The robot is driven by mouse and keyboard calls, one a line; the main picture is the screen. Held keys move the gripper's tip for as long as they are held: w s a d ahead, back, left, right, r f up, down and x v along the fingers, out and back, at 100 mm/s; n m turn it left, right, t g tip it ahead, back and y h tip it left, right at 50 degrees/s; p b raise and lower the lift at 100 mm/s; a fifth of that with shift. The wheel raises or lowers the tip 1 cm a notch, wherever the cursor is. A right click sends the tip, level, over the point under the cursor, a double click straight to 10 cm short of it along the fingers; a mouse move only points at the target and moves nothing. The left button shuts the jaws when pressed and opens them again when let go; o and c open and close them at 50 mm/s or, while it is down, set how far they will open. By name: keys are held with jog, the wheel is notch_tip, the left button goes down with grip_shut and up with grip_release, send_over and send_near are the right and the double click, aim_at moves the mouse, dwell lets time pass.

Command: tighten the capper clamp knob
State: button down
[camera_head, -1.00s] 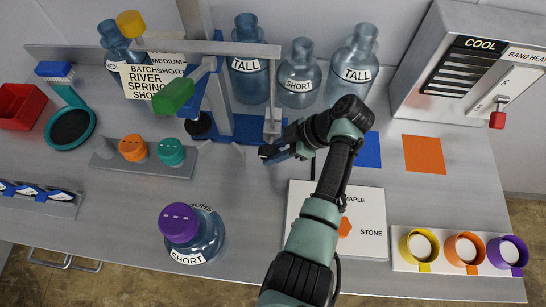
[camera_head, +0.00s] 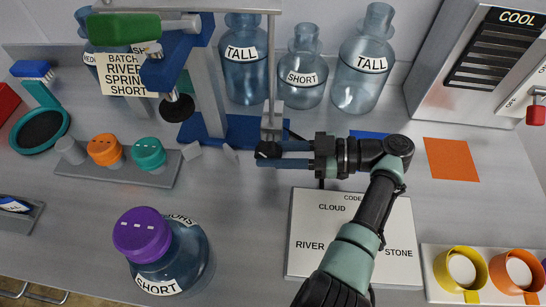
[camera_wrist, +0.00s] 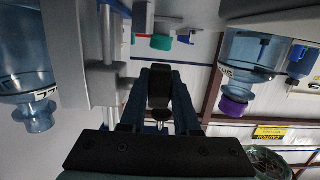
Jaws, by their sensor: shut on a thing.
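The capper (camera_head: 208,75) is a blue and grey stand with a green handle (camera_head: 125,28) and a thin vertical rod at its right. The dark clamp knob (camera_head: 268,149) sits low, by a grey block at the rod's foot. My gripper (camera_head: 262,155) reaches in from the right, level, with one blue finger on each side of the knob. It is shut on the knob. In the wrist view the black knob (camera_wrist: 160,88) shows between the fingers; the fingers hide part of it in the head view.
A purple-capped jug (camera_head: 180,262) stands at the front left. Several blue jugs (camera_head: 303,75) line the back. A rack (camera_head: 125,172) holds orange and teal caps. A lettered board (camera_head: 300,262) lies below my arm, cups (camera_head: 463,270) at right. The counter between rack and board is clear.

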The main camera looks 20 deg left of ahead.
dwell(0.4)
jog(key=c, duration=0.6)
grip_release()
jog(key=shift+c, duration=0.2)
jog(key=b+v, duration=0.8)
jog(key=v, duration=0.5)
jog(key=shift+f, duration=0.25)
jog(key=shift+a, duration=0.1)
